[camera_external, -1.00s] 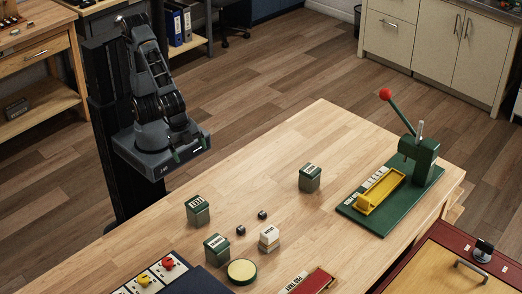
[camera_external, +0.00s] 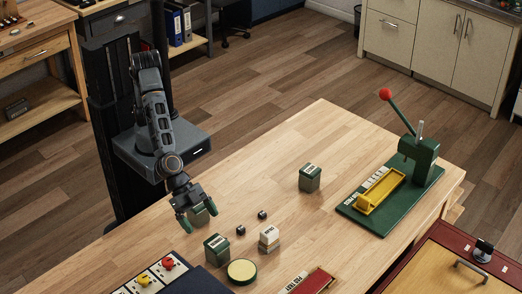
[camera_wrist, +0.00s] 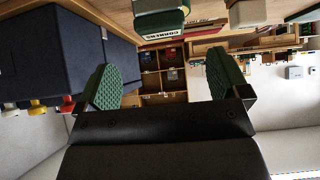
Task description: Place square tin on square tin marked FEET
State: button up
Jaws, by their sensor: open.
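My gripper (camera_external: 197,215) is open, with green pads. A second green tin (camera_external: 216,249), with a white label, stands nearer the camera. A third (camera_external: 309,178) stands apart to the right. In the wrist view, nothing shows held between the pads (camera_wrist: 163,82); a tin (camera_wrist: 160,22) labelled CORNERS shows at the top. I cannot make out FEET on any tin.
A pale block-like tin (camera_external: 268,239), a round tin (camera_external: 242,271) and two small dark cubes (camera_external: 240,230) (camera_external: 262,214) stand nearby. A green press (camera_external: 418,160) with a yellow tray (camera_external: 381,194) is at the right.

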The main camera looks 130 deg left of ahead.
aim_at(215, 240)
jog(key=shift+p+x, duration=1.1)
jog(key=shift+x, duration=3.6)
jog(key=shift+c, duration=0.3)
jog(key=c, duration=1.1)
jog(key=shift+c, duration=0.4)
